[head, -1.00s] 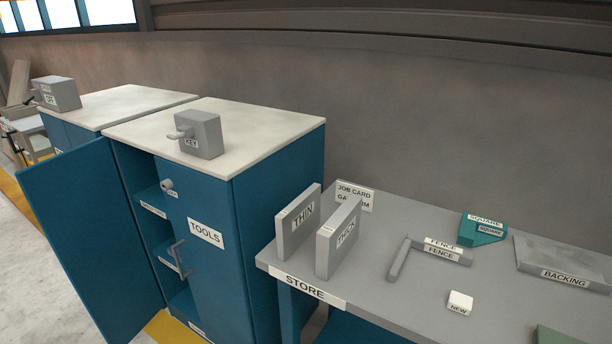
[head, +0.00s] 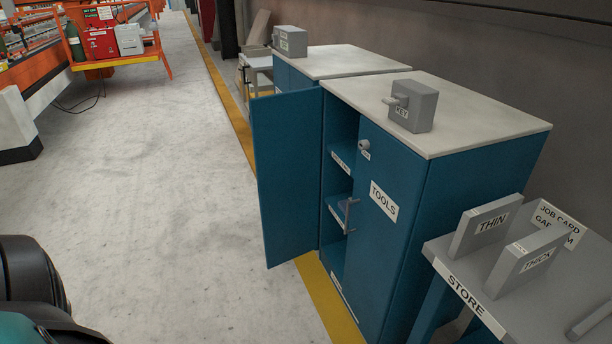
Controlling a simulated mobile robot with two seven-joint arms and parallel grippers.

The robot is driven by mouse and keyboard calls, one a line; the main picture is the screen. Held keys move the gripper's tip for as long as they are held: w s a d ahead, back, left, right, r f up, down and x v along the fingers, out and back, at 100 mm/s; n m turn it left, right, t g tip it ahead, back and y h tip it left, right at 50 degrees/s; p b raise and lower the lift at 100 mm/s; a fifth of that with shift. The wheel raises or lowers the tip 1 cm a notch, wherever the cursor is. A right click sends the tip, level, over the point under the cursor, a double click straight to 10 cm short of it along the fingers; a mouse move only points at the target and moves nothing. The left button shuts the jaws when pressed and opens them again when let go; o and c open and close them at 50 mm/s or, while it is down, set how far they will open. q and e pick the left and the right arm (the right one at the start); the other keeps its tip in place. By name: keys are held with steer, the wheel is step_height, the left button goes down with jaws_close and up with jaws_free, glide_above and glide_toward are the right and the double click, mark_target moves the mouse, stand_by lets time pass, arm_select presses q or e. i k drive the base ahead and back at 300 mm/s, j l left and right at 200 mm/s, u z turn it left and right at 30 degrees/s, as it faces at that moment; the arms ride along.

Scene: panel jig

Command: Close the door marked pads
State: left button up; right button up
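A blue cabinet with a pale top (head: 440,105) stands at the centre right. Its left door (head: 287,180) is swung wide open toward the floor side; no pads marking is readable on the face I see. The door marked TOOLS (head: 383,240) covers the right half of the same cabinet and looks shut, with a grey handle (head: 349,215) at its edge. Shelves with small labels (head: 343,160) show through the opening. Neither gripper is in view; only a dark part of my own arm shows at the bottom left.
A grey KEY box (head: 414,106) sits on the cabinet top. A second cabinet (head: 345,61) stands behind. The STORE table (head: 468,274) with THIN and THICK plates is at the right. Open concrete floor lies left of the door, with an orange cart (head: 115,45) far back.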

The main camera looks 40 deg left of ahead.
mark_target(286, 126)
steer(key=i+j+z, duration=0.1)
steer(key=j, duration=0.7)
steer(key=j+z, duration=0.1)
steer(key=j, duration=0.75)
steer(key=i+j+z, duration=0.1)
steer(key=j+z, duration=0.15)
steer(key=j, duration=1.1)
steer(key=j+z, duration=0.3)
steer(key=j, duration=1.05)
steer(key=j+z, duration=0.1)
steer(key=j, duration=0.35)
steer(key=i+j+z, duration=0.1)
steer(key=j, duration=0.35)
steer(key=i+j, duration=0.25)
steer(key=i+j+z, duration=0.1)
steer(key=j, duration=0.3)
steer(key=i, duration=0.1)
